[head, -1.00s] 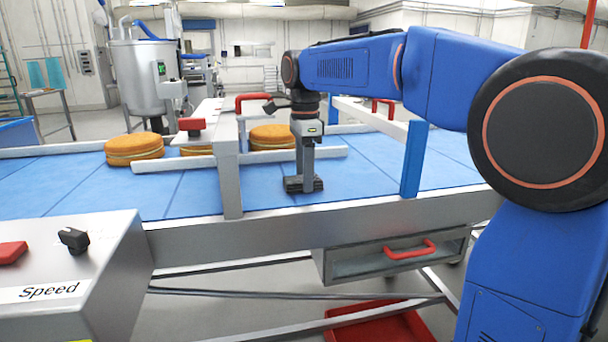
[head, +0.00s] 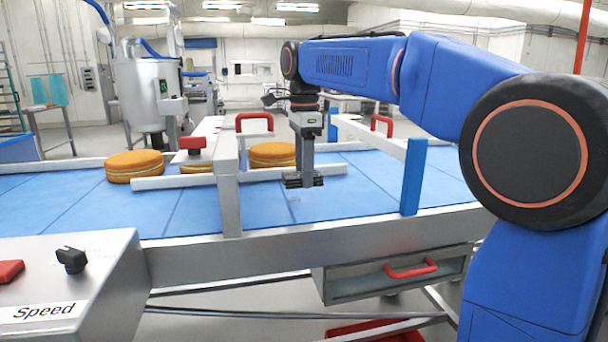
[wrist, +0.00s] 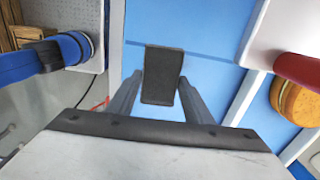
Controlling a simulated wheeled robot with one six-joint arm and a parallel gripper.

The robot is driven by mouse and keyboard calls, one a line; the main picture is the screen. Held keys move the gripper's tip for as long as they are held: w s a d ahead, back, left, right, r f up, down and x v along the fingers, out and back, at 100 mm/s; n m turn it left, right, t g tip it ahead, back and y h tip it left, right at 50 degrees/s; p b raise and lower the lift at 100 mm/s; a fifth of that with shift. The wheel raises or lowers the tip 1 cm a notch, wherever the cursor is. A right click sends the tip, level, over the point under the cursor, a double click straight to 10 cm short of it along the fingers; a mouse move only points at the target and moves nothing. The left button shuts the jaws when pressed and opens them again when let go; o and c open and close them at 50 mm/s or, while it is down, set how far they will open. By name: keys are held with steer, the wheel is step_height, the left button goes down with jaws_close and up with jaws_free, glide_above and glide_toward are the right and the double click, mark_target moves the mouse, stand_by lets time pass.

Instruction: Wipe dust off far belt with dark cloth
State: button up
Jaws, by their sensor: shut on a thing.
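The blue belt (head: 375,185) runs across the head view behind a metal frame. My gripper (head: 304,176) is shut on the dark cloth (head: 304,183), a flat dark grey pad. It hangs over the belt, right of a metal post, and appears a little above the surface. In the wrist view the dark cloth (wrist: 163,72) sits between both fingers of my gripper (wrist: 162,92), with blue belt beneath. A faint pale smudge (head: 294,198) shows on the belt just below the cloth; I cannot tell whether it is dust. The cloth's underside is hidden.
A metal post (head: 231,190) and a blue post (head: 413,176) flank my gripper. A white rail (head: 200,181) crosses the belt, with orange round cakes (head: 134,166) behind it. A control box (head: 100,275) stands front left. A drawer with a red handle (head: 410,269) is below.

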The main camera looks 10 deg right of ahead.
steer(key=shift+r, duration=0.1)
steer(key=shift+r, duration=1.4)
